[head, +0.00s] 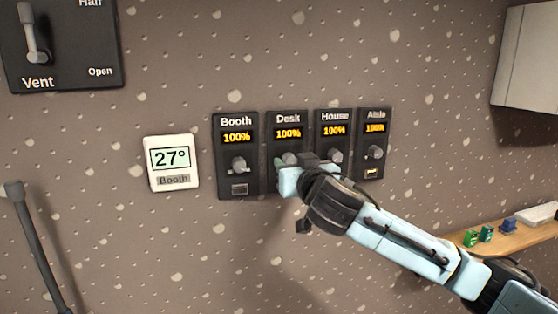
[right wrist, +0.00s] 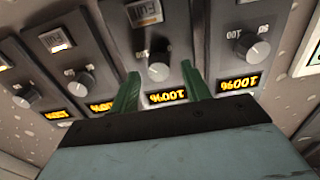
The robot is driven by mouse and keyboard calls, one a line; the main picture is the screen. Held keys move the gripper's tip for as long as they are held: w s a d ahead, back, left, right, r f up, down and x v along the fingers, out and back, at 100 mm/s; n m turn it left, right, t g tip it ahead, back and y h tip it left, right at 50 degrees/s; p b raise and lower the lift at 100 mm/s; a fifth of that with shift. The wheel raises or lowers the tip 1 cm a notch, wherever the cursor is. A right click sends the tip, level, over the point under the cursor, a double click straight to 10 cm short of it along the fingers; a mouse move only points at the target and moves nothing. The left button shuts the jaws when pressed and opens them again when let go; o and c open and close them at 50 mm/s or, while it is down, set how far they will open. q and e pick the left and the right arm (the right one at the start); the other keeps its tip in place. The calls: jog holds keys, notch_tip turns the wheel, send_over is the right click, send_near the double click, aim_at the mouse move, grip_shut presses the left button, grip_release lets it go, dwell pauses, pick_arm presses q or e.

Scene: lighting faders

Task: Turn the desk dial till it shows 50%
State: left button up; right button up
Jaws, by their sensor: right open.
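The desk dial is a grey knob (head: 289,158) on a dark panel labelled Desk, second from the left in a row on the wall. Its orange display (head: 288,133) reads 100%. My right gripper (head: 285,172) is at the lower part of this panel and partly covers it. In the right wrist view, seen upside down, the open green fingers (right wrist: 160,70) point at the panel, with the knob (right wrist: 158,67) between their tips. I cannot tell whether they touch it. The desk display (right wrist: 166,97) shows between the fingers. My left gripper is not in view.
The Booth (head: 238,165), House (head: 335,156) and Aisle (head: 375,152) dials sit close beside it, all reading 100%. A white 27° thermostat (head: 171,162) is to the left. A Vent lever panel (head: 62,45) is upper left. A wooden shelf (head: 505,241) with small items is lower right.

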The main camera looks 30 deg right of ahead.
jog(key=shift+w+d, duration=0.1)
jog(key=shift+w, duration=0.3)
jog(key=shift+s, duration=0.15)
jog(key=shift+c, duration=0.2)
jog(key=c, duration=0.9)
jog(key=shift+c, duration=0.2)
